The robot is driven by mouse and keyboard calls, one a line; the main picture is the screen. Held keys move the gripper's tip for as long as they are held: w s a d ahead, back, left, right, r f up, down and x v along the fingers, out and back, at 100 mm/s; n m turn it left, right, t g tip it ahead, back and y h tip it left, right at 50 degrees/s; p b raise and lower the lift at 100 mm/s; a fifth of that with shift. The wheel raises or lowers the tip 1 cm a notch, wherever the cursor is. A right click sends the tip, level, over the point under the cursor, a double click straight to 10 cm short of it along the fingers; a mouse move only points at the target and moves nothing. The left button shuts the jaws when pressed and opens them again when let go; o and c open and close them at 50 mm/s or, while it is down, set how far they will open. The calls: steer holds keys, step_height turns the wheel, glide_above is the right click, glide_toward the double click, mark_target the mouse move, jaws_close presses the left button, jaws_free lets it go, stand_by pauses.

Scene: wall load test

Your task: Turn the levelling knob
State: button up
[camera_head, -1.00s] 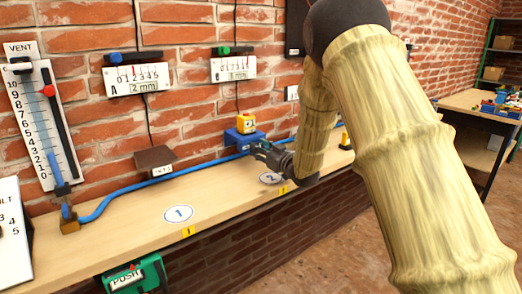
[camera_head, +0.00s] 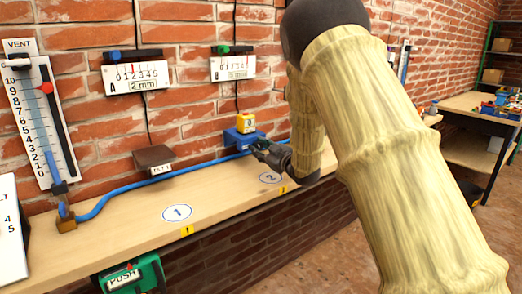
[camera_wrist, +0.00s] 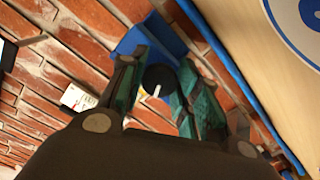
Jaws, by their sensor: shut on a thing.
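The levelling knob (camera_wrist: 158,79) is a dark round knob with a white mark, seen in the wrist view in front of a blue bracket (camera_wrist: 157,36). My gripper (camera_wrist: 162,84) has its two green-grey fingers on either side of it, shut on it. In the head view my gripper (camera_head: 258,149) reaches the blue bracket (camera_head: 243,137) at the back of the shelf, and hides the knob. A yellow block (camera_head: 246,122) with a white face reading about 0 sits on top of the bracket.
A wooden shelf (camera_head: 130,226) runs along the brick wall, with a blue hose (camera_head: 110,193) on it. Gauge A (camera_head: 141,76), a second gauge (camera_head: 233,68) and a vent scale (camera_head: 38,120) hang on the wall. A green PUSH box (camera_head: 148,272) is below. My arm covers the right.

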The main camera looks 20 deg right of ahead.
stand_by(0.3)
steer(key=o, duration=1)
steer(key=shift+s, duration=0.1)
steer(key=v, duration=1.2)
